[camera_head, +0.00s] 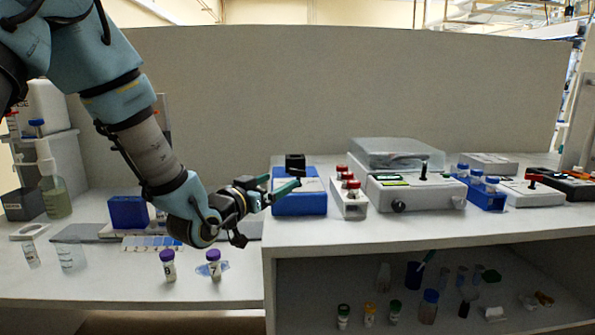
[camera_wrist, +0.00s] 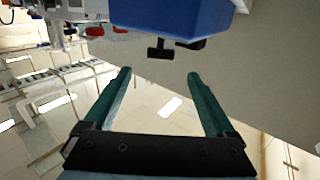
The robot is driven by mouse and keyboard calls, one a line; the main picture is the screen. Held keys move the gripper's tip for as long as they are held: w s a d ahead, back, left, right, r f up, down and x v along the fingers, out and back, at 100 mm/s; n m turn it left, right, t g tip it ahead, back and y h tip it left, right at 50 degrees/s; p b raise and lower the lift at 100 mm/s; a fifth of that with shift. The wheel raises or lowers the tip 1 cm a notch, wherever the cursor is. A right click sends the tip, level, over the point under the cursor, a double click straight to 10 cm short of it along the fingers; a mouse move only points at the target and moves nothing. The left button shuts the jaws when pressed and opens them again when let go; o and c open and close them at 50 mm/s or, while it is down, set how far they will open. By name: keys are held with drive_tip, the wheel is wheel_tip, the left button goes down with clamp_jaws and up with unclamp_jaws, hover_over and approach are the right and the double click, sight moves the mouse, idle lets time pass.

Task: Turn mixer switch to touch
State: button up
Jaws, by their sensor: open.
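The mixer (camera_head: 300,205) is a blue box with a pale top panel and a black cup (camera_head: 295,162) on top, standing at the left end of the raised bench. In the wrist view the blue mixer body (camera_wrist: 180,14) is at the top, with two small black parts sticking out from it; I cannot tell which is the switch. My gripper (camera_head: 284,185) is open and empty, its teal fingers overlapping the mixer's top left in the head view. In the wrist view, my gripper (camera_wrist: 158,78) has its fingers spread below the black parts, with a visible gap. The switch's setting cannot be read.
A white rack of red-capped vials (camera_head: 350,200) stands close right of the mixer. Beyond it are a grey device with a clear lid (camera_head: 415,190) and a blue tube rack (camera_head: 485,195). Purple-capped vials (camera_head: 214,265) stand on the lower bench. A grey panel (camera_head: 350,90) rises behind.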

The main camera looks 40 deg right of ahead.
sight(296, 172)
drive_tip(key=p+x, duration=0.2)
drive_tip(key=x, duration=0.8)
drive_tip(key=shift+d, duration=0.1)
drive_tip(key=c, duration=1.4)
